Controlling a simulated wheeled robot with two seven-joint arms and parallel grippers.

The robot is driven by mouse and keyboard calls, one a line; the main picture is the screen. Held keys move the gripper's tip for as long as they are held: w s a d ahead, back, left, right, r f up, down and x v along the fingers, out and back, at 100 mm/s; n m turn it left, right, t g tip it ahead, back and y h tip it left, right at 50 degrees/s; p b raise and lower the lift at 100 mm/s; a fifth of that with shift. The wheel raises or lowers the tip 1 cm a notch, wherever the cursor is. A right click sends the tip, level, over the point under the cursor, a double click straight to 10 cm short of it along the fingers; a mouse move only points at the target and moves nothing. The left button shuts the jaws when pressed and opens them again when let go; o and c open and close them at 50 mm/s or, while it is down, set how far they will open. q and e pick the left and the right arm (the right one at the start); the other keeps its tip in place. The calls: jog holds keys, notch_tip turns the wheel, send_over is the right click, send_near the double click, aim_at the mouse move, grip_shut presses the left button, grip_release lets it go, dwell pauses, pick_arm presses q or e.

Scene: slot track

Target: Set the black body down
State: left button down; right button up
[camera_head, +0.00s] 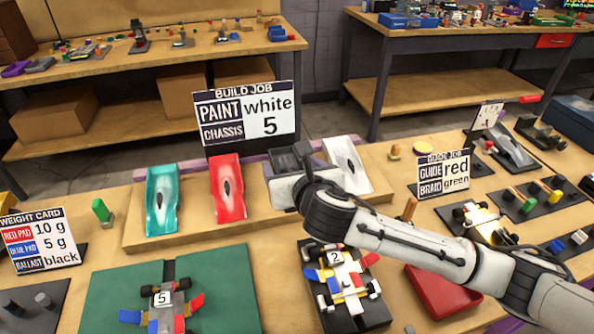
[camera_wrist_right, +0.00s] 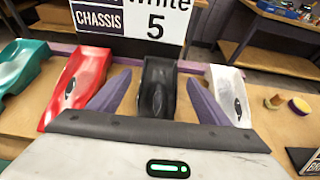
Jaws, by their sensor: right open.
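The black body (camera_wrist_right: 157,88) sits on the raised wooden shelf (camera_head: 135,235) between the red body (camera_head: 228,188) and the white body (camera_head: 346,163). My right gripper (camera_wrist_right: 160,90) is open around it, with a purple finger on each side and a visible gap to the body. In the head view my right gripper (camera_head: 290,172) mostly covers the black body. The teal body (camera_head: 162,200) stands at the left of the row. My left gripper is not in view.
The build job card (camera_head: 246,115) stands behind the row and reads white, 5. Chassis 5 (camera_head: 165,300) lies on a green mat (camera_head: 225,285), and chassis 2 (camera_head: 340,275) lies on a dark mat. A red tray (camera_head: 440,292) is under my right forearm.

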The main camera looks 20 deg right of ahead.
jog(key=v, duration=0.6)
dwell(0.3)
